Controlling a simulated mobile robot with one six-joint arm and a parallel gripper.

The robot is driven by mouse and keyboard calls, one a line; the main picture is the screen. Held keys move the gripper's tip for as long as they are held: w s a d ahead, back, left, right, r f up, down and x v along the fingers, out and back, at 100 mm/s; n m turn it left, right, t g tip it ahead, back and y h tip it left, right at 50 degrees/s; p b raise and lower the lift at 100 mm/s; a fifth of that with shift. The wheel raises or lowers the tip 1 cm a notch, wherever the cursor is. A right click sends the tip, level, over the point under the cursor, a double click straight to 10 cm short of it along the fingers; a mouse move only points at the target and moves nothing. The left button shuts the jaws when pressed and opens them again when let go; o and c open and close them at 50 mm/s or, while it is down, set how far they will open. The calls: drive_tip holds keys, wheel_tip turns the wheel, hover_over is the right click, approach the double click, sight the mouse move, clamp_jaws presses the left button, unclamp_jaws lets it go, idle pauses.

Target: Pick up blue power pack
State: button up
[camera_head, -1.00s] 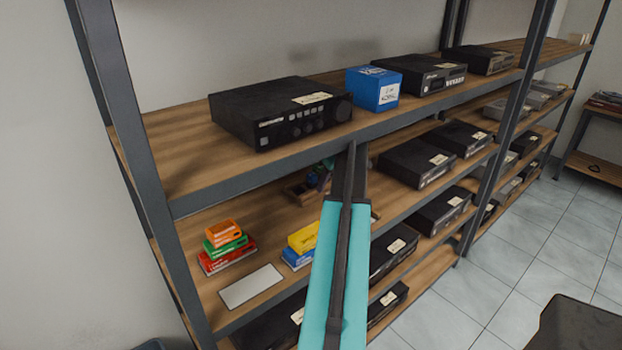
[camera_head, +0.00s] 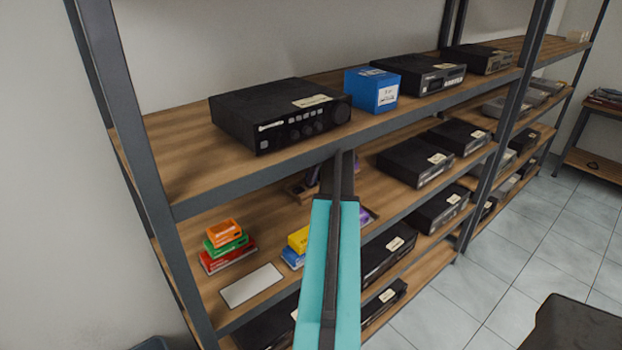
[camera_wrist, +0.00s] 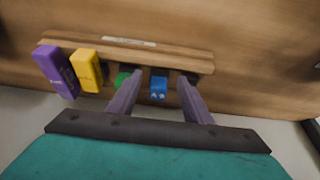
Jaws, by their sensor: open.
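In the wrist view, a small blue power pack (camera_wrist: 158,87) with two pale marks on its end sits in a slot of a wooden rack (camera_wrist: 195,62). My gripper (camera_wrist: 159,78) is open, with one finger on each side of the blue pack. Gaps seem to show between fingers and pack; contact cannot be told. A green pack (camera_wrist: 122,79) is partly hidden behind the left finger. Yellow (camera_wrist: 86,70) and purple (camera_wrist: 57,71) packs stand farther left. In the head view, my arm hides most of the rack (camera_head: 297,190) and the blue pack.
The rack is on the middle shelf (camera_head: 190,222), under the upper shelf's metal edge (camera_head: 240,172). Stacked coloured boxes (camera_head: 226,246) and a white card (camera_head: 252,285) lie left of my arm. A yellow box (camera_head: 298,239) sits on a blue one (camera_head: 292,258) beside it.

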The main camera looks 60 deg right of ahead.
drive_tip(key=w, duration=0.1)
drive_tip(key=w+d+p, duration=0.1)
drive_tip(key=w, duration=0.1)
drive_tip(key=shift+r, duration=0.1)
drive_tip(key=shift+w+f+p, duration=0.1)
drive_tip(key=shift+f+p, duration=0.25)
drive_tip(key=shift+f, duration=0.25)
drive_tip(key=c, duration=1.1)
drive_tip(key=shift+r, duration=0.1)
